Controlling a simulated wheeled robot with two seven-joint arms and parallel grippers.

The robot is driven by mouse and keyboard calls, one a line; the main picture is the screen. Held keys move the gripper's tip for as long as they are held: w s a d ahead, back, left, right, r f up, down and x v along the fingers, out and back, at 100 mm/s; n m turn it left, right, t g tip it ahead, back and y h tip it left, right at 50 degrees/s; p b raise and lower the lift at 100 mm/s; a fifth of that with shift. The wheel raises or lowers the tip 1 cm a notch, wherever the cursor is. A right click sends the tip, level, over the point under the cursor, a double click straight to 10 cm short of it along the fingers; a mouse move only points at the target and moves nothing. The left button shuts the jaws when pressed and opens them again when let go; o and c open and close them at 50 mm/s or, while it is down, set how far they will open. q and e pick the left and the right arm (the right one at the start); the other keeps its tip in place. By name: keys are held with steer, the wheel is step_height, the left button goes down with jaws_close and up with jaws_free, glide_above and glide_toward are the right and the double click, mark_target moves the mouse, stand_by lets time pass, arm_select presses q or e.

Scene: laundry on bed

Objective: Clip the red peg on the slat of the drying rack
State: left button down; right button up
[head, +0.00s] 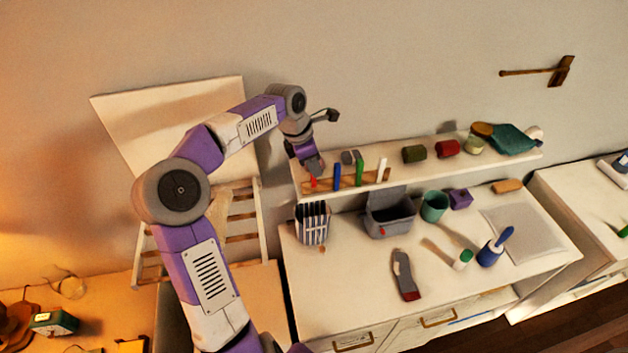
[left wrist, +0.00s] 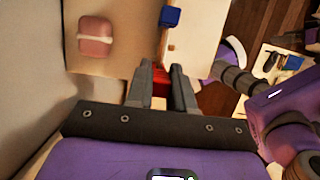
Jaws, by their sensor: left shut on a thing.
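The red peg (head: 313,182) stands at the left end of a wooden strip (head: 375,177) on the wall shelf. My left gripper (head: 314,173) reaches down onto it from above. In the left wrist view, the red peg (left wrist: 177,76) shows between the fingertips of my left gripper (left wrist: 168,82), which is shut on it. The drying rack (head: 242,215), with pale wooden slats, stands at the left against the wall, partly hidden by my left arm. My right gripper is not in view.
A blue peg (head: 337,176), a green peg (head: 359,172) and a white peg (head: 381,170) stand along the strip. The blue peg is close to my gripper. Below the shelf, a striped container (head: 313,223) and a grey bin (head: 389,216) stand on the white cabinet top.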

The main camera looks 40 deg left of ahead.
arm_select(q)
steer(key=shift+r+p, duration=0.85)
steer(key=shift+r, duration=0.1)
steer(key=shift+r+p, duration=0.4)
steer(key=shift+r, duration=0.35)
